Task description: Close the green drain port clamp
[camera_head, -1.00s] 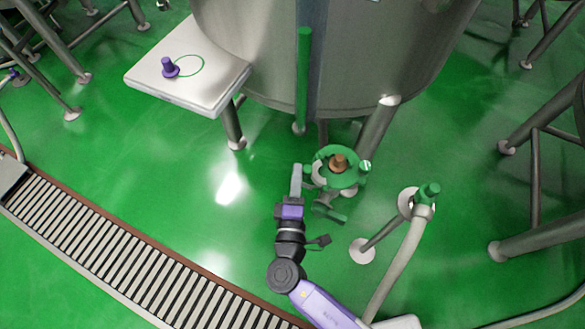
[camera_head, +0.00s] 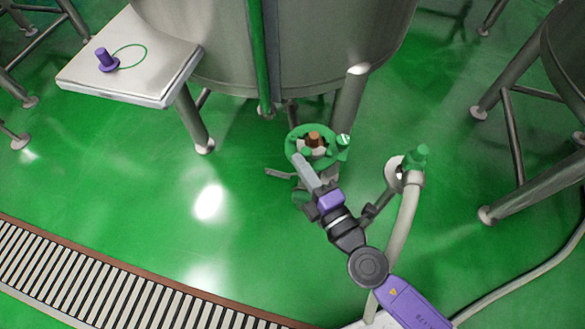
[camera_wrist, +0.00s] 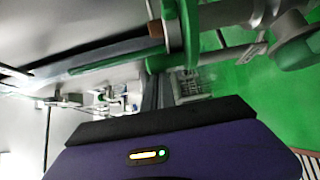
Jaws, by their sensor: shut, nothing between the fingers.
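The green drain port clamp (camera_head: 296,147) is a ring around the round port under the big steel tank, with a brown-orange piece (camera_head: 314,138) at its middle. In the wrist view the green ring (camera_wrist: 190,32) shows edge-on at the top. My gripper (camera_head: 301,161) is shut and empty. Its fingers reach to the near left side of the ring; whether they touch it I cannot tell. The gripper hides the lower part of the fitting. Whether the clamp is open or closed is unclear.
A steel shelf (camera_head: 150,80) with a purple plug (camera_head: 105,58) juts out at left. A hose with a green fitting (camera_head: 417,158) stands close at right. Tank legs (camera_head: 194,120) surround the port. A floor grate (camera_head: 90,285) lies at lower left. Open green floor lies at left.

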